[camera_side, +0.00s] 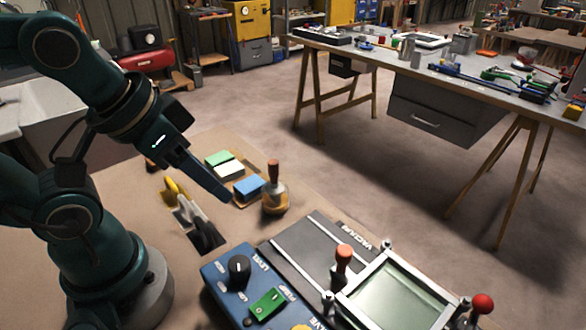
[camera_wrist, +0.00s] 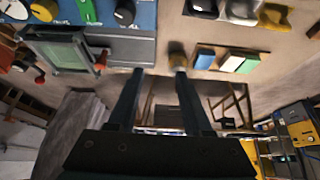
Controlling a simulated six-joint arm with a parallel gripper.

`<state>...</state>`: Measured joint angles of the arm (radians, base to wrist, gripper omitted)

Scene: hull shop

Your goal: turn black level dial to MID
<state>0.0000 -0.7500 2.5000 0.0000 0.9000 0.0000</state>
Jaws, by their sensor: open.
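The black level dial (camera_side: 239,270) stands on the blue control panel (camera_side: 216,272), beside the word LEVEL, in the side view. The dial also shows at the top edge of the wrist view (camera_wrist: 124,12). Its marking is too small to tell which setting it points at. My gripper (camera_side: 226,197) is above the bench behind the panel, up and left of the dial in the side view, and apart from it. In the wrist view its two fingers (camera_wrist: 160,73) are spread with nothing between them.
A green rocker switch (camera_side: 267,303) sits beside the dial. A wooden-handled tool (camera_side: 273,185) stands near my fingertips, with blue (camera_side: 249,188), white (camera_side: 229,169) and green (camera_side: 218,158) blocks close by. A framed glass fixture (camera_side: 395,300) with upright handles is right of the panel.

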